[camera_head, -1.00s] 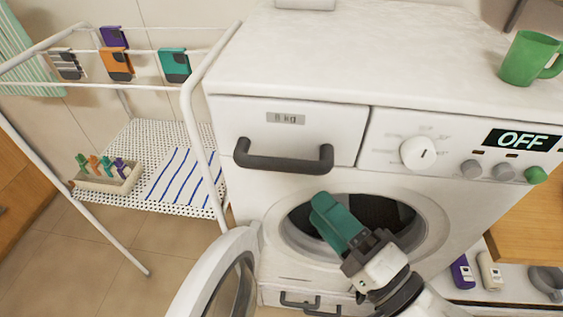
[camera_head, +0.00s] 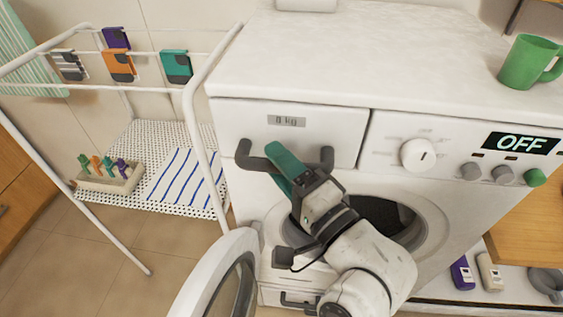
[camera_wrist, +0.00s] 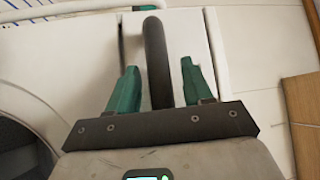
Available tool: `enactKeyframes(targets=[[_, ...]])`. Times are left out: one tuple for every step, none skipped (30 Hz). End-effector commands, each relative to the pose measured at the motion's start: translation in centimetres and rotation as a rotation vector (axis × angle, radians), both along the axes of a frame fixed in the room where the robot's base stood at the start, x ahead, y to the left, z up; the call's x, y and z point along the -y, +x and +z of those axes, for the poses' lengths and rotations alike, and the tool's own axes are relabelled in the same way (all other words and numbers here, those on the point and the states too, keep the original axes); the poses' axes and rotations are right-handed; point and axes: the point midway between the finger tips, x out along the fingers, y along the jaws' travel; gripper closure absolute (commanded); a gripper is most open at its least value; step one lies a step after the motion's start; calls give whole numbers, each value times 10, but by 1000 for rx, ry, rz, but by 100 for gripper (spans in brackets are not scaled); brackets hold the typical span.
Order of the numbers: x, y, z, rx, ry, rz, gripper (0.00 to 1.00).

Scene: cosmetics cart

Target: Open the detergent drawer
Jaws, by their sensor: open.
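The detergent drawer (camera_head: 318,126) is the white front panel marked "8 kg" at the washer's upper left. It sits flush with the washer front. Its dark bar handle (camera_head: 250,162) crosses the panel's lower part. My gripper (camera_head: 280,158), with green fingers, is in front of the handle and hides its middle. In the wrist view the handle (camera_wrist: 157,60) runs between the two open fingers of my gripper (camera_wrist: 160,85), with a gap visible on each side.
The round washer door (camera_head: 215,280) stands open at the lower left, below my arm. A drying rack (camera_head: 190,110) stands left of the washer. A green mug (camera_head: 524,62) is on the washer top. The control panel (camera_head: 460,145) lies right of the drawer.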

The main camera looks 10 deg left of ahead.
Motion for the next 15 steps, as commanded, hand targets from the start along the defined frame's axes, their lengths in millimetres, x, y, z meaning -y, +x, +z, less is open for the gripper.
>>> enactKeyframes(targets=[[0, 0, 0, 0, 0, 0, 50], [0, 0, 0, 0, 0, 0, 50], [0, 0, 0, 0, 0, 0, 50], [0, 0, 0, 0, 0, 0, 50], [0, 0, 0, 0, 0, 0, 50], [0, 0, 0, 0, 0, 0, 50], [0, 0, 0, 0, 0, 0, 52], [0, 0, 0, 0, 0, 0, 55], [0, 0, 0, 0, 0, 0, 59], [0, 0, 0, 0, 0, 0, 62], [0, 0, 0, 0, 0, 0, 65], [0, 0, 0, 0, 0, 0, 69], [0, 0, 0, 0, 0, 0, 72], [0, 0, 0, 0, 0, 0, 74], [0, 0, 0, 0, 0, 0, 78]])
